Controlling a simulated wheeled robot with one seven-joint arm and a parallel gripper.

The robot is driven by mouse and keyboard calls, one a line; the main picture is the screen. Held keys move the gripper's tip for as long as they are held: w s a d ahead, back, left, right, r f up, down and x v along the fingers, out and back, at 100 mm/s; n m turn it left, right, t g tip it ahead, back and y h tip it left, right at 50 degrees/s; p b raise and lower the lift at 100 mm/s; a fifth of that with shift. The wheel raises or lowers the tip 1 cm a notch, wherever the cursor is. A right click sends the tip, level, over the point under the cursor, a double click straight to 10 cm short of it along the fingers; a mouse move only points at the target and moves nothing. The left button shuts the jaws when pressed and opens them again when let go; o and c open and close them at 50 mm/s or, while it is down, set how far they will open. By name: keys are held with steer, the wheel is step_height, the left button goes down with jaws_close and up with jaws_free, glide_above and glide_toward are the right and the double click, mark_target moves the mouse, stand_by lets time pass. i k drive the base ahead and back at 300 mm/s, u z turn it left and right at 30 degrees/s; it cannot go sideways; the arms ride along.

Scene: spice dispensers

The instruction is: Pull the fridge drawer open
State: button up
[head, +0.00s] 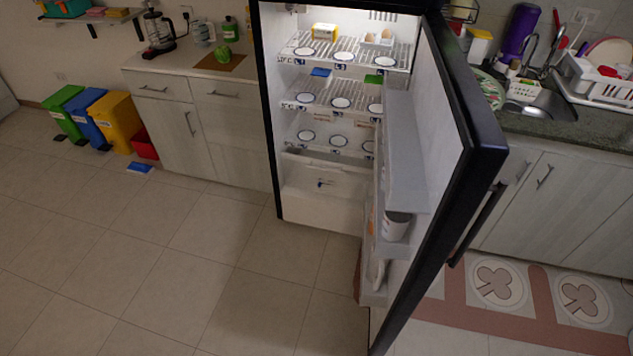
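The fridge (268,120) stands upright in the middle of the head view. Its black-edged door (470,130) is swung wide open toward me and to the right. Inside, the fridge drawer (325,182) is a pale front low in the compartment, below the shelves, with a small dark mark at its middle. It looks shut, and the open door hides its right end. My gripper is not in the head view, so its state does not show.
Shelves (318,90) with round white plates are above the drawer. The door bins hold a white container (395,226). Clear tiled floor (200,270) lies in front and left. Counters flank the fridge, with coloured bins (115,122) at left and a patterned mat (540,300) at right.

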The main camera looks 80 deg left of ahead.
mark_target(291, 156)
steer(key=u, duration=3.35)
steer(key=i, duration=1.7)
steer(key=z, duration=0.5)
steer(key=i, duration=0.6)
steer(key=z, duration=0.3)
